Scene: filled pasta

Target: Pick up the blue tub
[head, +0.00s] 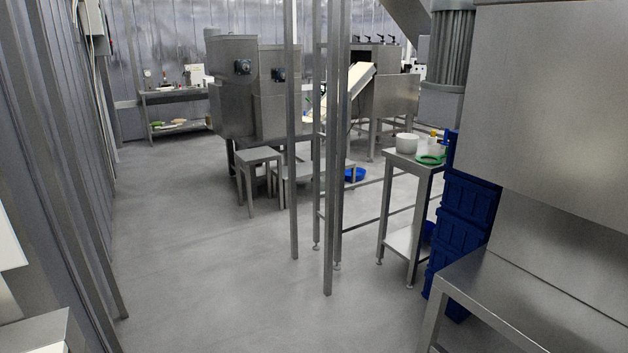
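A round, shallow blue tub (355,174) sits low, apparently on the floor, in the middle distance, right of the centre posts. It is small in the head view, and its contents cannot be made out. Neither of my grippers is in view.
Steel posts (328,200) stand in front of the tub. Steel stools (259,156) stand left of it. A small table (405,160), stacked blue crates (464,205) and a steel bench (520,300) fill the right. The grey floor (200,260) is clear at centre left.

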